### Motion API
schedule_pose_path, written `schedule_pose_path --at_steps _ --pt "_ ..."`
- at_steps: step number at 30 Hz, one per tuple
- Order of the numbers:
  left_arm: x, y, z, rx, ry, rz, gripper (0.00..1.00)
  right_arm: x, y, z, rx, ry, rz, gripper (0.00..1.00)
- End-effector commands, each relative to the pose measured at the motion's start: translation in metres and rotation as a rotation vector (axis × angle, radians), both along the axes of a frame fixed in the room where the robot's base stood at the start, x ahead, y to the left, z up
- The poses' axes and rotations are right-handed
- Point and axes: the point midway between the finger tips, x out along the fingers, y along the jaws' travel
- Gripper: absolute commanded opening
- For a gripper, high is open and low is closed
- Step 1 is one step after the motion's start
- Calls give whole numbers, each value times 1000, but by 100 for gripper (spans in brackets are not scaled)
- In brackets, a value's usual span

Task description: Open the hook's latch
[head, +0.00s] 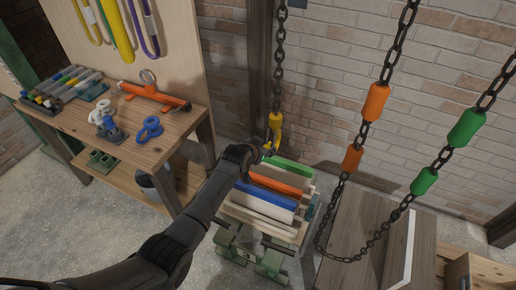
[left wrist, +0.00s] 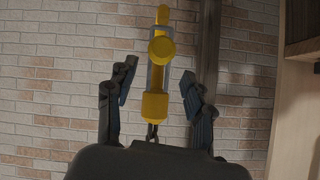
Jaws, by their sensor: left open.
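The yellow hook (head: 275,122) hangs at the lower end of a dark chain (head: 280,60) in front of the brick wall. In the left wrist view the hook (left wrist: 155,106) stands between my fingers, with a grey part, seemingly the latch (left wrist: 171,78), along its side. Whether the latch is open or shut I cannot tell. My left gripper (head: 265,149) is at the hook's lower end in the head view. In the left wrist view my left gripper (left wrist: 158,80) is open, with a gap on both sides of the hook. My right gripper is not in view.
Stacked coloured boards (head: 270,195) on a green-footed stand lie just below the hook. Chains with orange (head: 377,101) and green (head: 466,128) sleeves hang to the right. A wooden workbench (head: 180,128) with tools and shackles stands at left.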

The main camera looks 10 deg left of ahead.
Motion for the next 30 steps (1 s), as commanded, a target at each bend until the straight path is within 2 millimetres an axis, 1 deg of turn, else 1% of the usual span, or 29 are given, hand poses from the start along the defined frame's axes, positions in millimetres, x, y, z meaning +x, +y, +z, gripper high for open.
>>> schedule_pose_path --at_steps 8,21,25,30 --pt "-23 8 17 0 -2 0 52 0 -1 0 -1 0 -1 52" --pt "-73 24 55 1 -1 0 52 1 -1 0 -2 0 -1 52" --pt "-83 28 62 0 0 1 52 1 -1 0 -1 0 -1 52" --pt "-89 29 67 1 1 1 52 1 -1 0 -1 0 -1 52"
